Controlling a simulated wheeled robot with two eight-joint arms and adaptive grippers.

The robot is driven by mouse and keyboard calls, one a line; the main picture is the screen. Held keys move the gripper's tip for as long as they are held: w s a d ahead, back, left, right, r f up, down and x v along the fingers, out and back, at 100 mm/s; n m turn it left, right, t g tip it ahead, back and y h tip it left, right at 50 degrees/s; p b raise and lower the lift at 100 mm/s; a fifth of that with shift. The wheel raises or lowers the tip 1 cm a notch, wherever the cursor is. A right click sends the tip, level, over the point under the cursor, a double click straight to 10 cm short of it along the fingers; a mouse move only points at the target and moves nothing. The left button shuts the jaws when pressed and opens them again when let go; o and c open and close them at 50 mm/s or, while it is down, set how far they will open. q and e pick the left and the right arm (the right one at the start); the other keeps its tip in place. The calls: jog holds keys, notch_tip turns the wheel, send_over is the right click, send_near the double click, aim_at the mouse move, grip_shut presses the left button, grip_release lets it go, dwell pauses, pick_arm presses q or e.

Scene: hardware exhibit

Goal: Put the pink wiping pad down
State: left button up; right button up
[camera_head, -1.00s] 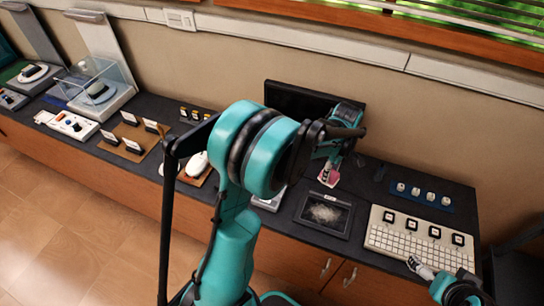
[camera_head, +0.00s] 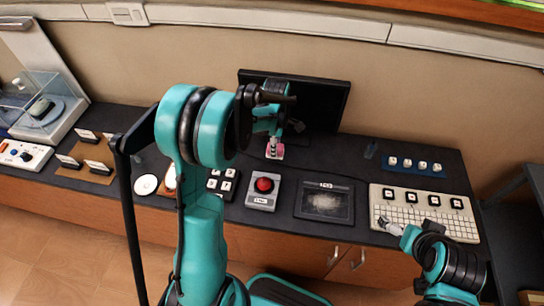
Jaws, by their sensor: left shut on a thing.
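The pink wiping pad (camera_head: 278,154) is at the tips of my left gripper (camera_head: 273,146), which is shut on it. The gripper points down over the dark counter, in front of the black monitor and behind the red button. The fingers cover part of the pad, and I cannot tell whether it touches the counter.
A dark tablet (camera_head: 324,204) with a whitish smudge lies right of the red button box (camera_head: 263,190). The black monitor (camera_head: 325,98) stands at the back. A blue strip of small caps (camera_head: 416,165) lies behind the keyboard. Dark counter is bare around the pad.

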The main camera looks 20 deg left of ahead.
pick_arm(q)
jog(key=shift+s+a+f, duration=0.15)
jog(key=shift+a+f, duration=0.25)
jog(key=shift+a, duration=0.05)
notch_tip(320, 180, down, 4)
jog(key=shift+b, duration=1)
jog(key=shift+r, duration=0.1)
jog(key=shift+f, duration=0.2)
jog(key=o, duration=1)
jog(key=shift+r, duration=0.1)
